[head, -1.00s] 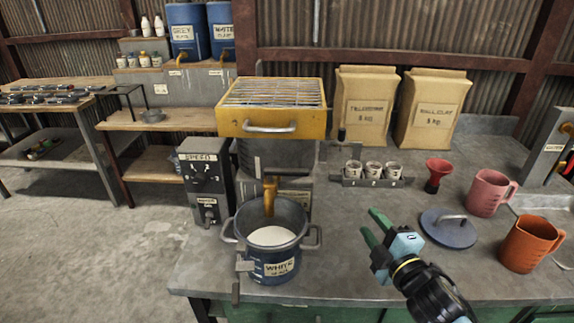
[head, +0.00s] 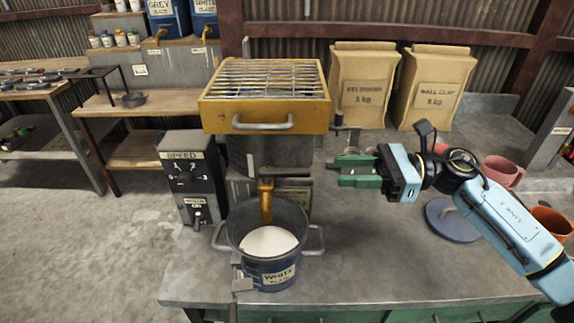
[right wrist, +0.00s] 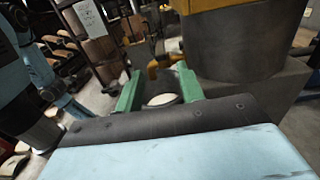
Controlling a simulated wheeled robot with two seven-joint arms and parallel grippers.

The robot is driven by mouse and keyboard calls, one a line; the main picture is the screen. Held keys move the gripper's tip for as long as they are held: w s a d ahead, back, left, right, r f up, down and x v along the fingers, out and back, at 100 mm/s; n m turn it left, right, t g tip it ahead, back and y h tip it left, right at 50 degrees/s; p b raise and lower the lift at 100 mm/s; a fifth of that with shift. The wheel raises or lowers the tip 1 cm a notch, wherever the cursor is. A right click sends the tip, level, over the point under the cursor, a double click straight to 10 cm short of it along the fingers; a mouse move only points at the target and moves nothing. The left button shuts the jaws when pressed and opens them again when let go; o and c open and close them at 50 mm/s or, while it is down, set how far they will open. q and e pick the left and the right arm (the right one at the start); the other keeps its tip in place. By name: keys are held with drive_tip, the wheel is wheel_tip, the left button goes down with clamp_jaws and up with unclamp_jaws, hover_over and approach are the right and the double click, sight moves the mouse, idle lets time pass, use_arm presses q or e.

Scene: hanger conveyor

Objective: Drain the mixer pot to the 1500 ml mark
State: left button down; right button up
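The blue pot labelled WHITE (head: 266,280) stands at the bench's front left, with pale liquid (head: 268,241) inside. A brass tap (head: 265,200) points down over it, below the mixer's yellow grated top (head: 265,95) and grey drum (head: 300,150). A dark lever (head: 286,172) sticks out to the right at the tap. No volume mark is readable. My right gripper (head: 338,172) is open and empty, its green fingers pointing left, a little right of the lever. In the right wrist view the fingers (right wrist: 158,90) are apart, with the pale liquid between them farther off. My left gripper is not in view.
A speed box (head: 193,180) stands left of the tap. Two bags stand behind. The bench front is clear right of the pot.

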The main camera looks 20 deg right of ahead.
sight(296, 170)
drive_tip(key=p+x, duration=0.2)
drive_tip(key=x, duration=0.8)
drive_tip(key=shift+w+a, duration=0.15)
drive_tip(key=shift+a, duration=0.55)
drive_tip(key=shift+c, duration=0.2)
clamp_jaws()
